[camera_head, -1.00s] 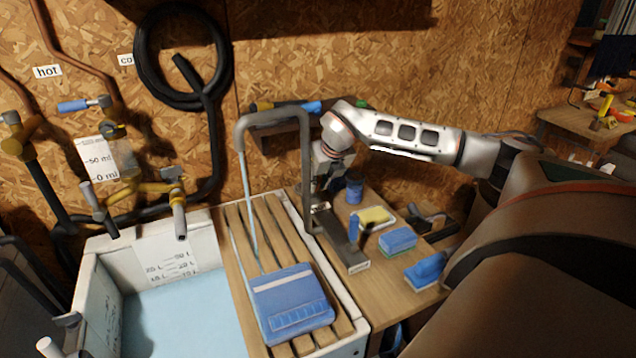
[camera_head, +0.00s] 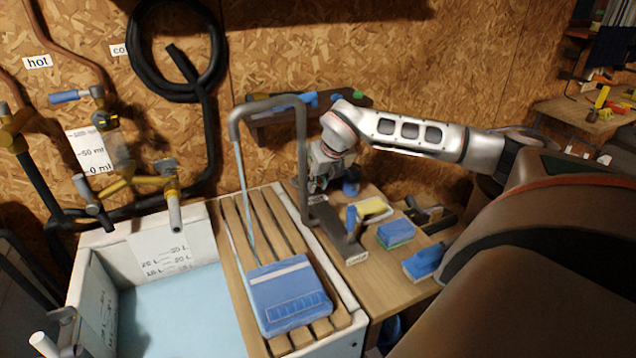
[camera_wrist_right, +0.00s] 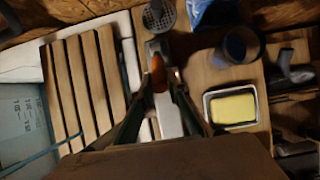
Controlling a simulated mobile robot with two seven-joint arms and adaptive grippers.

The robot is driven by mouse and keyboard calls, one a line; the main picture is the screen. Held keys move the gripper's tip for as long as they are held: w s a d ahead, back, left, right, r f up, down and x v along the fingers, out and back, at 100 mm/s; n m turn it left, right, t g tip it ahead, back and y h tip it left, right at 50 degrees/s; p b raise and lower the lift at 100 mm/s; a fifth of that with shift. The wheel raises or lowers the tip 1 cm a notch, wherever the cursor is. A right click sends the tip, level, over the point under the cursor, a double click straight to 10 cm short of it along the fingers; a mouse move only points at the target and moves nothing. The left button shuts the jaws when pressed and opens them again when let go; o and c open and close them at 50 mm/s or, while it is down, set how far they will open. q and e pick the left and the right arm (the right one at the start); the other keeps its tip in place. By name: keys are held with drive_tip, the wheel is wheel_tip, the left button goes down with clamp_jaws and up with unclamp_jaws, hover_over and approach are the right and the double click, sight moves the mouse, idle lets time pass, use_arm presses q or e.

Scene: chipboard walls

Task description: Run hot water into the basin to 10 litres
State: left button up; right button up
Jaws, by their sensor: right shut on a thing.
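The white basin (camera_head: 95,240) stands at lower left. Pale blue shows inside it, below the printed litre scale (camera_head: 170,258); I cannot tell the exact level. Brass valves (camera_head: 130,180) sit on the pipes behind it, with a downward spout (camera_head: 174,213) over its back edge. A "hot" label (camera_head: 37,61) marks a copper pipe. My right gripper (camera_head: 317,182) is right of a bent grey pipe (camera_head: 303,150). In the wrist view its fingers (camera_wrist_right: 160,85) are shut on an orange-brown handle (camera_wrist_right: 158,68) above a metal plate. My left gripper is not in view.
A slatted board (camera_head: 235,225) right of the basin carries a blue object (camera_head: 288,295). A black hose coil (camera_head: 135,50) hangs above.

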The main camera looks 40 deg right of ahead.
drive_tip(key=shift+s+a+f+b, duration=0.15)
drive_tip(key=shift+s+f+b, duration=0.25)
drive_tip(key=shift+f, duration=0.25)
drive_tip(key=shift+r, duration=0.1)
drive_tip(key=shift+c, duration=0.2)
drive_tip(key=shift+o, duration=0.2)
drive_tip(key=shift+s+a+f+b, duration=0.1)
drive_tip(key=shift+s+f+b, duration=0.15)
drive_tip(key=shift+f, duration=0.2)
drive_tip(key=shift+c, duration=0.2)
drive_tip(key=shift+w+r, duration=0.15)
drive_tip(key=shift+r, duration=0.05)
idle(6.0)
